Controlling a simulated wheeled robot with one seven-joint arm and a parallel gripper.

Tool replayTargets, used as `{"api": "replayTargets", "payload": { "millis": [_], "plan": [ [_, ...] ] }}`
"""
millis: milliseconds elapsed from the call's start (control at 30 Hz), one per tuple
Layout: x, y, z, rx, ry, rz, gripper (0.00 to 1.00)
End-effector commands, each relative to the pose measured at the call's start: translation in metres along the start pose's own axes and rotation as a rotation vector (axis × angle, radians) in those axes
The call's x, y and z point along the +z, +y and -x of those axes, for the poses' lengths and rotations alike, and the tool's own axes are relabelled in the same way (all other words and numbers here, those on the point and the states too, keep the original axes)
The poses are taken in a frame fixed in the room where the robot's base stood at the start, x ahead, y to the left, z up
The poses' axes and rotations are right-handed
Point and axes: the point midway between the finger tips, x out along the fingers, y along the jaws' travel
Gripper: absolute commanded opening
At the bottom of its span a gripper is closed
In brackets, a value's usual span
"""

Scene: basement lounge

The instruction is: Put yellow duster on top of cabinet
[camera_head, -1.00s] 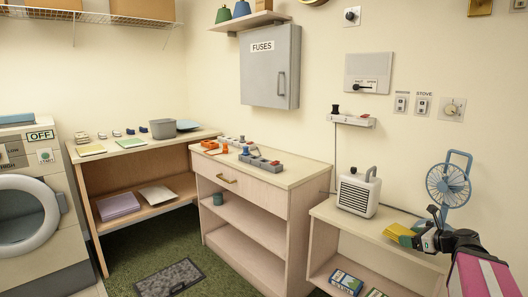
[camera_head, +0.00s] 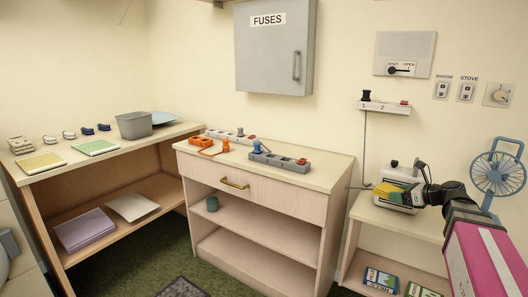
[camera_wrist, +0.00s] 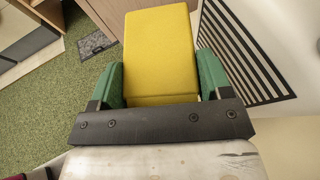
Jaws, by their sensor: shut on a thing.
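My gripper (camera_head: 403,194) is shut on the yellow duster (camera_head: 385,189), held in front of the heater at the right. In the wrist view the duster (camera_wrist: 160,50) is a yellow block between the green fingers. The wooden cabinet (camera_head: 245,185), with a drawer and open shelves, stands to the left of my gripper. Its top holds orange pieces (camera_head: 201,142), a grey strip with a blue knob (camera_head: 280,160) and another strip (camera_head: 230,136) at the back.
The heater (camera_head: 397,204) stands on a low shelf unit (camera_head: 415,222), partly hidden by my gripper, beside a blue fan (camera_head: 498,174). A fuse box (camera_head: 273,47) hangs above the cabinet. A desk (camera_head: 75,172) with cloths and a grey bin (camera_head: 134,125) is at the left.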

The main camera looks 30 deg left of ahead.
Motion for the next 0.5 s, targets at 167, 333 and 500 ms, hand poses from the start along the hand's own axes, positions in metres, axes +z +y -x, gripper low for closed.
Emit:
{"api": "replayTargets", "payload": {
  "millis": [167,333,500],
  "plan": [
    [0.058,0.020,-0.052,0.080,-0.001,0.037,0.49],
    [0.111,0.049,-0.096,0.152,-0.001,0.067,0.49],
    [0.164,0.085,-0.136,0.221,-0.002,0.094,0.49]
  ]
}}
